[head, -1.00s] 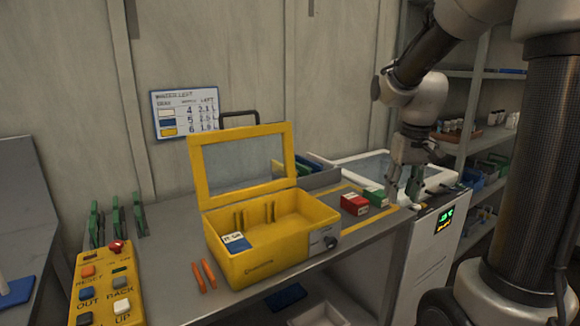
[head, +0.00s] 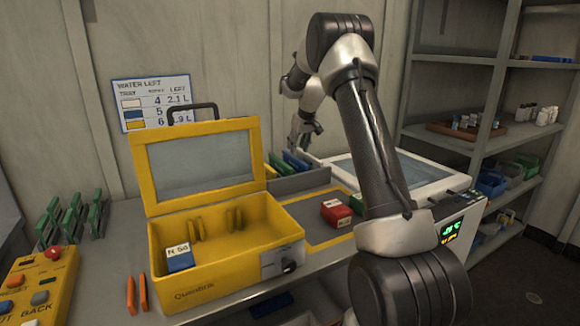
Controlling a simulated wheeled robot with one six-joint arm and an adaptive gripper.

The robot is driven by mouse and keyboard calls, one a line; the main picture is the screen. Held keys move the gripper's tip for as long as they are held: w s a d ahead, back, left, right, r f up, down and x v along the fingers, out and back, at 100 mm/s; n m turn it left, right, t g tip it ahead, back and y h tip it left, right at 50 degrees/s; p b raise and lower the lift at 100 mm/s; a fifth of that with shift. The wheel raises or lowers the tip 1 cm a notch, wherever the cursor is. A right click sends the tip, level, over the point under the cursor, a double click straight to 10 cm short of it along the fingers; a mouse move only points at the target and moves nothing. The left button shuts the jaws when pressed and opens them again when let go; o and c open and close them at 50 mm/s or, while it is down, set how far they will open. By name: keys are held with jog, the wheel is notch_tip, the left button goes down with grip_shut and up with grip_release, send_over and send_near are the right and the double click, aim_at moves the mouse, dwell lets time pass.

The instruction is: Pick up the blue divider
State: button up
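Blue dividers (head: 296,161) stand in a grey rack (head: 312,180) behind the yellow case, with a green divider (head: 278,164) at the left end. My gripper (head: 301,138) hangs above the rack, close over the dividers, small and partly blended with the wall. I cannot tell whether its fingers are open or touching a divider. The yellow case (head: 195,284) has its lid up, several upright slats inside and a blue block with a white label (head: 180,258) at its left.
A red block (head: 335,213) lies on the bench right of the case. My arm crosses in front of the white chest (head: 455,207). Orange sticks (head: 137,295) and a yellow button panel (head: 36,284) are at left. Shelves (head: 480,150) stand at right.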

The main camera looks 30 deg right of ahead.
aim_at(295, 157)
jog(key=x, duration=0.7)
jog(key=shift+a+f, duration=0.1)
jog(key=shift+s, duration=0.1)
grip_shut()
